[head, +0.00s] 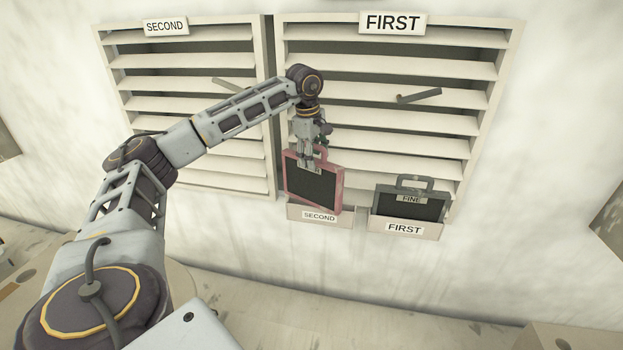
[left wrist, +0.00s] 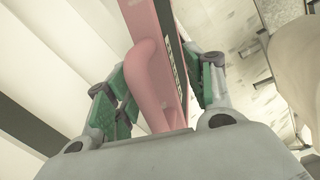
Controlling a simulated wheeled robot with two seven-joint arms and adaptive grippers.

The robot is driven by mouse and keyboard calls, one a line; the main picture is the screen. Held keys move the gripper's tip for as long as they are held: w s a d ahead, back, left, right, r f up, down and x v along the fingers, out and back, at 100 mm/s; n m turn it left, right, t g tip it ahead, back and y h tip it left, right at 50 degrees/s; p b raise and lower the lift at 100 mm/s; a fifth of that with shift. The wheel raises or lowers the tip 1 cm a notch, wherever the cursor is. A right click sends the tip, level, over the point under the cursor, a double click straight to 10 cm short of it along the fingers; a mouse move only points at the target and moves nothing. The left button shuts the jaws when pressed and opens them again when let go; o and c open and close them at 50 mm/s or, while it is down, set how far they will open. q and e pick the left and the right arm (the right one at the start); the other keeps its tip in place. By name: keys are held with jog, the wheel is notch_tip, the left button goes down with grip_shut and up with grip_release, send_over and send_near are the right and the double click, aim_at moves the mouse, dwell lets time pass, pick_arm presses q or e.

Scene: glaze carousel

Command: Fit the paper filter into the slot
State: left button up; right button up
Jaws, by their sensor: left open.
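A pink-framed filter with a dark panel (head: 313,187) stands slightly tilted in the wall holder marked SECOND (head: 345,218). Its label is covered in the head view and unreadable in the left wrist view, so I cannot tell whether it is the paper filter. My left gripper (head: 309,160) is at its top edge. In the left wrist view the pink handle (left wrist: 150,85) lies between the open green-padded fingers. A dark green-framed filter labelled FINE (head: 410,203) sits in the holder marked FIRST (head: 432,231). My right gripper is not in view.
Two louvred wall grilles hang above, one marked SECOND (head: 165,26) and one marked FIRST (head: 392,23). Each has a lever: one on the left grille (head: 228,84), one on the right (head: 419,95). A pale ledge (head: 330,290) runs below the holders.

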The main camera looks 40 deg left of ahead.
pick_arm(q)
jog(key=shift+w+f, duration=0.15)
jog(key=shift+f, duration=0.55)
jog(key=shift+r, duration=0.1)
grip_shut()
